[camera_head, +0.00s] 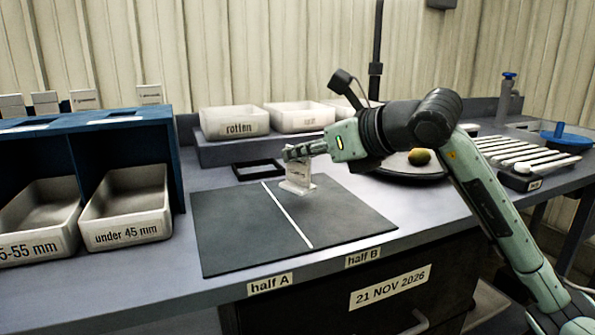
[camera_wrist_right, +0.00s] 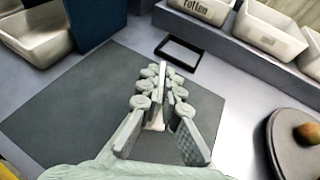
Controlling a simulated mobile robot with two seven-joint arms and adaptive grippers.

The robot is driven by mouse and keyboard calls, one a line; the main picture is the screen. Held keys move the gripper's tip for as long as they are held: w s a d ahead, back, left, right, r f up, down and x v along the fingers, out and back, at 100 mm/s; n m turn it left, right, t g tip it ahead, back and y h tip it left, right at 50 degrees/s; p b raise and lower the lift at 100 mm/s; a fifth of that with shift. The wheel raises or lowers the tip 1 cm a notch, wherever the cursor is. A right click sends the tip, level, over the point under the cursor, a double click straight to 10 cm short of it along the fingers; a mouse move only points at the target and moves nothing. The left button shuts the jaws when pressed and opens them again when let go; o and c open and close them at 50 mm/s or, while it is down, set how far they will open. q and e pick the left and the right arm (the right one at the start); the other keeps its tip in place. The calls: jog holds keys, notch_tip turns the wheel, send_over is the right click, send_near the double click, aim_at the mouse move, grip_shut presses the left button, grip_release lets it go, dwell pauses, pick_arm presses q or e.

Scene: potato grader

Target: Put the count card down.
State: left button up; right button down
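The count card (camera_head: 298,178) is a small pale card on a clear-looking foot, upright over the far part of the dark mat (camera_head: 345,220), just right of its white dividing line (camera_head: 287,215), on the half B side. My right gripper (camera_head: 292,152) reaches in from the right and is closed on the card's top. In the right wrist view the fingers (camera_wrist_right: 163,80) are close together, with a pale bit of the card (camera_wrist_right: 155,122) showing between them. I cannot tell whether the foot touches the mat. My left gripper is not in view.
A black empty frame (camera_head: 258,169) lies behind the mat. White bins, one labelled rotten (camera_head: 235,123), stand on a raised shelf behind. A blue rack with size-labelled bins (camera_head: 127,207) is at left. A round dark tray (camera_head: 405,172) with a potato (camera_head: 419,157) is at right.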

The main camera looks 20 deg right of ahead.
aim_at(310, 168)
notch_tip(310, 168, down, 3)
jog(key=shift+r, duration=0.1)
jog(key=shift+f, duration=0.25)
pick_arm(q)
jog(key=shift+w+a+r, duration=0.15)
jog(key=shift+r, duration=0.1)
pick_arm(e)
jog(key=c, duration=1.7)
grip_release()
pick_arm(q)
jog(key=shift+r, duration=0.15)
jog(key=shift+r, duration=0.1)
